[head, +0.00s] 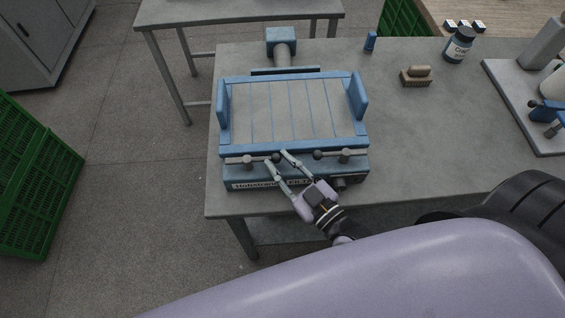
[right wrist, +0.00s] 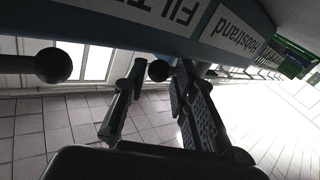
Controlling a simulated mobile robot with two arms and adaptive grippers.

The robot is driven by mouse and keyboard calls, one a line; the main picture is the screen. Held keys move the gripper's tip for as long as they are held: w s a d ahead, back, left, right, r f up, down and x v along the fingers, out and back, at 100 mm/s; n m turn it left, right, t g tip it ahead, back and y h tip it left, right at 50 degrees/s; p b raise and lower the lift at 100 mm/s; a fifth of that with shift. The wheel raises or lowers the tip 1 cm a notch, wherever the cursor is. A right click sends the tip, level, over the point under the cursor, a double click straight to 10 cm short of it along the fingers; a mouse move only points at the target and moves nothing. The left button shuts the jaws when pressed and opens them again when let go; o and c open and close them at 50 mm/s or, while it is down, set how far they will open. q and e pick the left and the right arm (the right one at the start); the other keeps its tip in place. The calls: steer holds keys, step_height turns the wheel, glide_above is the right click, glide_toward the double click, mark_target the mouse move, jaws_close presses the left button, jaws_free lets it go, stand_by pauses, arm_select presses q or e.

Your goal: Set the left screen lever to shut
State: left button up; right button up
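The blue machine (head: 292,142) with a slatted grey top stands on the grey table. On its front are two levers with black ball knobs. The left lever (head: 262,159) lies roughly level, its pivot at the left and its knob pointing right. The right lever (head: 331,154) mirrors it, knob pointing left. My right gripper (head: 277,157) is open, its fingertips on either side of the left lever's knob. In the right wrist view this knob (right wrist: 160,70) sits between the open fingers; contact cannot be told. The other knob (right wrist: 54,65) is apart at the left. My left gripper is out of view.
On the table (head: 430,150) are a brush (head: 416,77), a labelled jar (head: 459,45), a small blue object (head: 370,42) and a grey-based device (head: 530,100) at the right. A green crate (head: 35,185) is at the left. The table front, right of the machine, is clear.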

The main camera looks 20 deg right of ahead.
jaws_close()
stand_by(0.3)
